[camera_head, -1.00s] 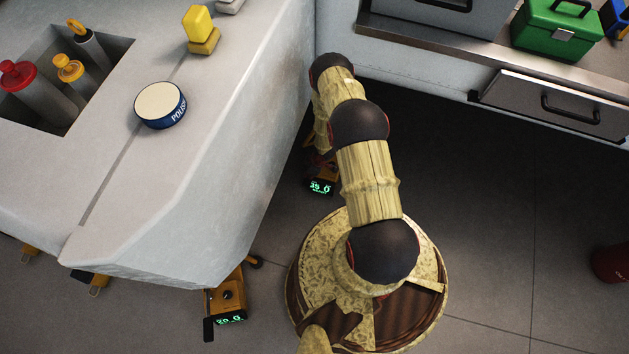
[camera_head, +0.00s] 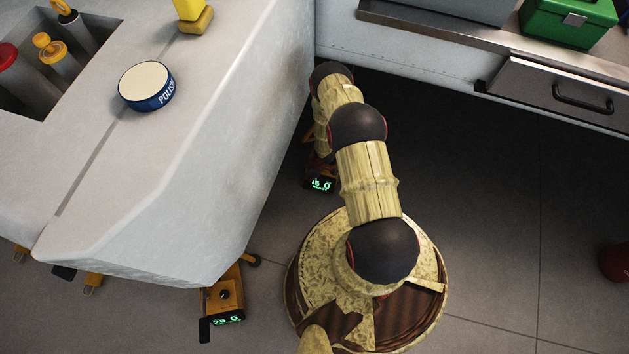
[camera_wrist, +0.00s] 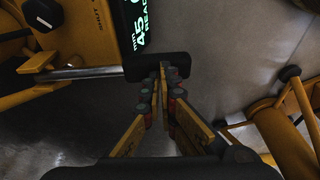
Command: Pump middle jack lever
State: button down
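The middle jack (camera_head: 320,178) stands on the floor under the edge of the white body, mostly hidden behind my arm. In the wrist view, it is a yellow-orange frame (camera_wrist: 92,38) with a green-lit display (camera_wrist: 138,22) that reads 45. A black pad (camera_wrist: 120,67), apparently the lever's end, lies right at my fingertips, with a silver rod (camera_wrist: 75,74) beside it. My gripper (camera_wrist: 164,75) has its fingertips drawn together in front of the pad. I cannot tell if they touch it. The head view hides my gripper.
The large white body (camera_head: 190,180) overhangs the jacks, with a blue polish tin (camera_head: 147,85) on top. A nearer jack (camera_head: 226,295) stands at its lower corner. A drawer unit (camera_head: 555,90) is at upper right. A red object (camera_head: 615,262) stands far right. Dark floor between is clear.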

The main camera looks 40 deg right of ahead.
jog(key=shift+f, duration=0.35)
notch_tip(320, 180, up, 8)
jog(key=p, duration=0.4)
jog(key=shift+p, duration=0.35)
notch_tip(320, 180, down, 6)
jog(key=b, duration=0.4)
jog(key=shift+r+b, duration=0.2)
jog(key=shift+b, duration=0.15)
jog(key=shift+f, duration=1.2)
notch_tip(320, 180, up, 8)
jog(key=p, duration=0.4)
jog(key=shift+p, duration=0.35)
jog(key=shift+r, duration=0.1)
